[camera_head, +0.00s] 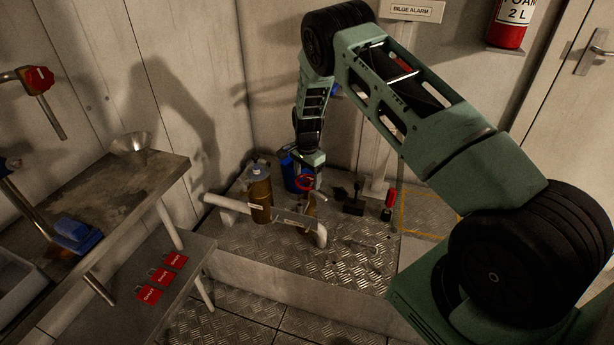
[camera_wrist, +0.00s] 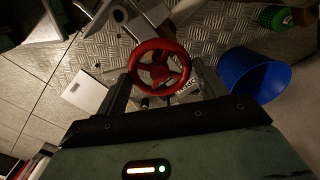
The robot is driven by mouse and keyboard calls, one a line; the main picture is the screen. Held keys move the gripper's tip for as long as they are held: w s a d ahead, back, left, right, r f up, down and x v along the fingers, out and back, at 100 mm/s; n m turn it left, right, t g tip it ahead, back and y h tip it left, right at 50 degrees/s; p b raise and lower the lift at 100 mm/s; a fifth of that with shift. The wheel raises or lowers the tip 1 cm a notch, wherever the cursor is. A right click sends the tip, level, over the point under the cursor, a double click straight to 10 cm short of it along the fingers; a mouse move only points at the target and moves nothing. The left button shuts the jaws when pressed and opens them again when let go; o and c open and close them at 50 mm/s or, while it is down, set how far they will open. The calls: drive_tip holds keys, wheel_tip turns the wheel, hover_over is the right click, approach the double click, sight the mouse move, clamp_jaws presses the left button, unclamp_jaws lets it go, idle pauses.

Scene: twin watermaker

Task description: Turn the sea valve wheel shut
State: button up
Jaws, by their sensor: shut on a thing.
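The sea valve wheel (camera_wrist: 159,67) is a red ring with spokes, seen from above in the wrist view. In the head view the red wheel (camera_head: 304,182) sits low over the pipe, partly hidden by my gripper. My gripper (camera_wrist: 160,88) points down at it, with one finger on each side of the wheel, shut on it. In the head view my gripper (camera_head: 309,172) is at the end of the arm reaching down to the pipe. The white pipe (camera_head: 232,205) runs below the wheel and bends down at its right end.
A brown cylinder (camera_head: 261,197) stands left of the wheel. A blue container (camera_head: 291,168) is close behind it; a blue bucket (camera_wrist: 256,76) shows in the wrist view. A red-handled object (camera_head: 390,198) stands to the right. The bench (camera_head: 150,190) is at left, with red tags (camera_head: 161,276) below.

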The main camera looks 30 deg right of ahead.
sight(307, 180)
drive_tip(key=m, duration=0.4)
drive_tip(key=shift+m, duration=0.3)
drive_tip(key=m, duration=0.3)
drive_tip(key=shift+a+m+p, duration=0.1)
drive_tip(key=shift+m+p, duration=0.2)
drive_tip(key=m, duration=0.3)
drive_tip(key=shift+m, duration=2.1)
drive_tip(key=shift+p, duration=0.3)
drive_tip(key=o, duration=1.4)
wheel_tip(307, 180, up, 17)
drive_tip(key=shift+r, duration=0.2)
